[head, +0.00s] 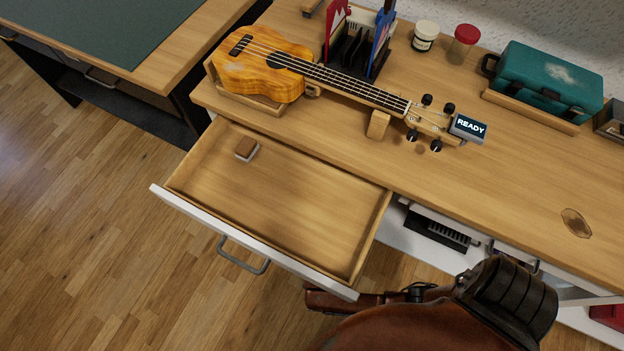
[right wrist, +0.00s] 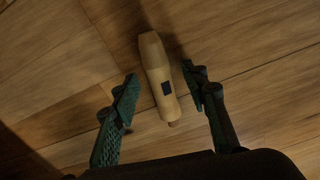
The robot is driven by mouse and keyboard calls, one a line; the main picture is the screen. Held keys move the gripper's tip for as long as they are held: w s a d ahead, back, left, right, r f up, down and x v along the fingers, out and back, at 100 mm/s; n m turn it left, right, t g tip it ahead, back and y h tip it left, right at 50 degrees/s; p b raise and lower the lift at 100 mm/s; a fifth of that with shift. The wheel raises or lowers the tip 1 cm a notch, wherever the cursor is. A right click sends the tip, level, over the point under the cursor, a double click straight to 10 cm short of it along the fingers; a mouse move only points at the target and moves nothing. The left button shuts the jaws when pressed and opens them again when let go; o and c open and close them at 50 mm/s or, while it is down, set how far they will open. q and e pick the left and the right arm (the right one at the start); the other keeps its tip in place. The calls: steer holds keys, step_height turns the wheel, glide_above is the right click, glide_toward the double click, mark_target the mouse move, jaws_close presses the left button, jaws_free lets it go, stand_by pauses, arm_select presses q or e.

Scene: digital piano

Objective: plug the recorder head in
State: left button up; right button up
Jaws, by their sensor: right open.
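The recorder head (right wrist: 154,62), a pale cream tube with a dark square window and a narrower tan end, shows in the right wrist view. It appears to lie on a wood-plank surface that looks like the floor (right wrist: 60,50). My right gripper (right wrist: 160,74) is open, with one finger on each side of the tube. Gaps show between both fingers and the tube; the height above it is hard to tell. I cannot make out the recorder head or the rest of the recorder in the head view. My left gripper is out of view.
A white-fronted drawer (head: 330,225) stands open with a small brown-and-white block (head: 246,149) inside. On the desk (head: 510,175) are a ukulele (head: 262,70) with a "READY" tuner (head: 468,128), a teal case (head: 545,80) and two jars. The desk's front right is mostly clear.

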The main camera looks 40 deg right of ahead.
steer(key=shift+c, duration=0.5)
jaws_close()
steer(key=shift+r, duration=0.2)
